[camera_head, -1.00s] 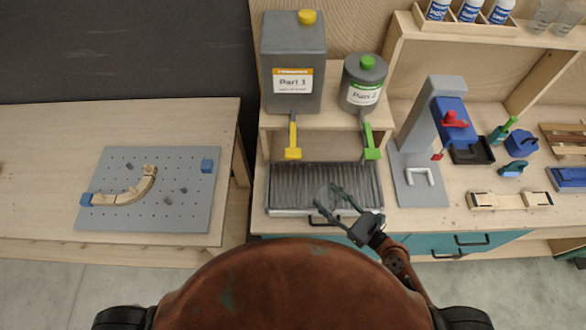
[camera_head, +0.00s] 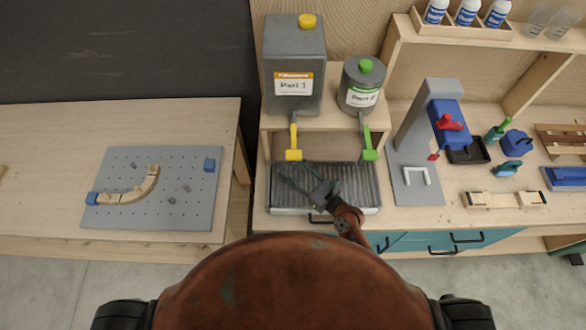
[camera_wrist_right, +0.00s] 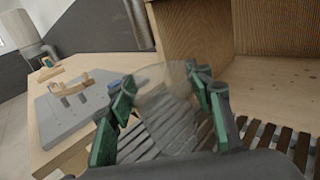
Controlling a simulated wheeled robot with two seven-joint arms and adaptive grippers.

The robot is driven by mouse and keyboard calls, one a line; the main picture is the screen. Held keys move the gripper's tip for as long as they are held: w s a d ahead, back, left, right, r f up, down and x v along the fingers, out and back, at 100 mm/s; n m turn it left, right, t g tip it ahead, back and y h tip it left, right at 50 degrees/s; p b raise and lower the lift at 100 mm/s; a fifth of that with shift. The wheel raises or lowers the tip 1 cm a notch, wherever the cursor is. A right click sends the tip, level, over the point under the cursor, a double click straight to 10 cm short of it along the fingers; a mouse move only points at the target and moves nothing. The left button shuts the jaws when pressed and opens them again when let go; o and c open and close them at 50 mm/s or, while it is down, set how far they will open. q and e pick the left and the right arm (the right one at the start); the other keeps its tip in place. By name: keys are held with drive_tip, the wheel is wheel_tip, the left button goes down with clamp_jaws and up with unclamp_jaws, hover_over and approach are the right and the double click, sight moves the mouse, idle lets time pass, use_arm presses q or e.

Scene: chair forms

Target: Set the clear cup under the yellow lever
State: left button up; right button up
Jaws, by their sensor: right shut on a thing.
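The yellow lever (camera_head: 294,150) hangs at the front of the shelf, below the large grey container labelled Part 1 (camera_head: 295,65). My right gripper (camera_head: 294,171) is over the left part of the ribbed drip tray (camera_head: 350,208), just below and in front of the yellow lever in the picture. In the right wrist view the clear cup (camera_wrist_right: 165,98) is between its green-padded fingers, and the gripper is shut on it. The cup is hard to make out in the head view. Whether it is directly under the lever, and its height above the tray, I cannot tell. My left gripper is out of view.
A green lever (camera_head: 369,150) hangs to the right below the smaller container (camera_head: 363,85). A grey stand with a blue part (camera_head: 450,120) stands right of the tray. A pegboard (camera_head: 130,215) lies on the left table. Clear cups (camera_head: 537,18) stand on the upper right shelf.

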drive_tip(key=shift+s+d+f, duration=0.1)
drive_tip(key=shift+d, duration=0.05)
drive_tip(key=shift+f, duration=0.25)
drive_tip(key=o, duration=0.7)
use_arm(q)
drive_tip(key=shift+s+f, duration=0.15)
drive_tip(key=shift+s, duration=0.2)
use_arm(e)
drive_tip(key=shift+o, duration=0.2)
drive_tip(key=shift+r, duration=0.2)
drive_tip(key=b+v, duration=0.2)
drive_tip(key=v, duration=0.9)
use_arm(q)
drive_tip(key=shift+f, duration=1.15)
use_arm(e)
drive_tip(key=shift+s+d+r, duration=0.1)
drive_tip(key=shift+s+d, duration=0.2)
drive_tip(key=shift+s, duration=0.05)
